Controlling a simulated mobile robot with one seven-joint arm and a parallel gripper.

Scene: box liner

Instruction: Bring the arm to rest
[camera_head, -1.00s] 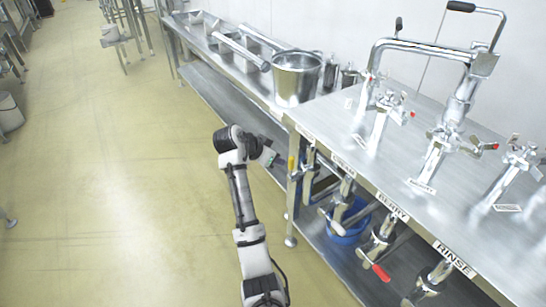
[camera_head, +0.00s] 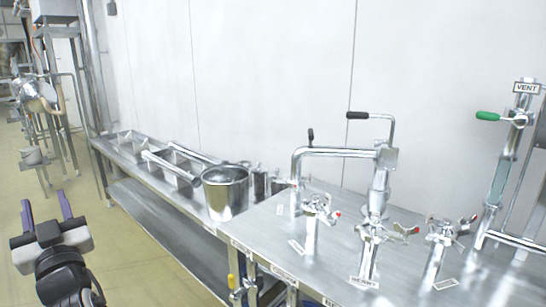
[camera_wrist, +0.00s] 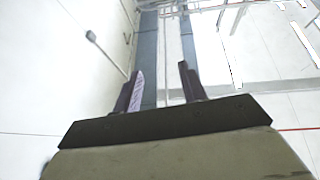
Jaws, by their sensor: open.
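My gripper (camera_head: 46,212) shows at the lower left of the head view, with its two purple-grey fingers apart and pointing up. It is raised over the open floor, left of the steel bench, and nothing is between its fingers. In the wrist view, my gripper (camera_wrist: 159,90) has both fingers spread, with only wall and ceiling parts behind them. Most of my arm is below the head picture's edge.
A long steel bench (camera_head: 158,196) runs along the wall, holding a steel pot (camera_head: 226,195) and several trays. Closer right, a steel table (camera_head: 330,262) carries several valves and a bent pipe (camera_head: 335,152). A green-handled vent pipe (camera_head: 505,165) stands right. Yellow floor (camera_head: 110,235) is clear at left.

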